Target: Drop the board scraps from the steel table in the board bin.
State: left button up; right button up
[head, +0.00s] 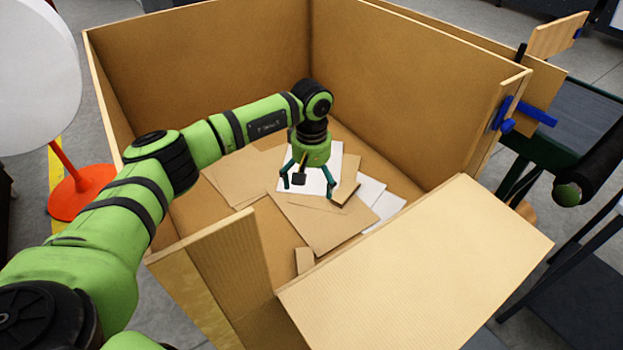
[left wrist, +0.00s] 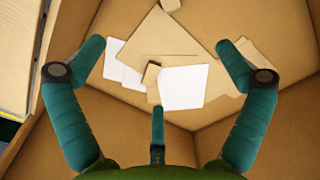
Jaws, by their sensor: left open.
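The board bin (head: 400,85) is a large open brown cardboard box with a cut-down front. Flat brown board scraps (head: 325,222) and white sheets (head: 368,190) lie on its floor. A small brown scrap (head: 347,188) shows beside my left gripper (head: 307,184), apart from its fingers; I cannot tell if it rests flat on the pile. My left gripper is inside the bin, pointing down, open and empty. In the left wrist view its fingers (left wrist: 160,50) are spread wide, with the small scrap (left wrist: 152,74) visible between them. My right gripper is out of view.
A board flap (head: 420,265) covers the front right of the bin. The bin walls stand around my left arm. An orange-based stand (head: 80,190) with a white round top is at the left.

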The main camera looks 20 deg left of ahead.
pick_arm(q)
notch_tip(320, 180, up, 12)
dwell(0.6)
dwell(0.7)
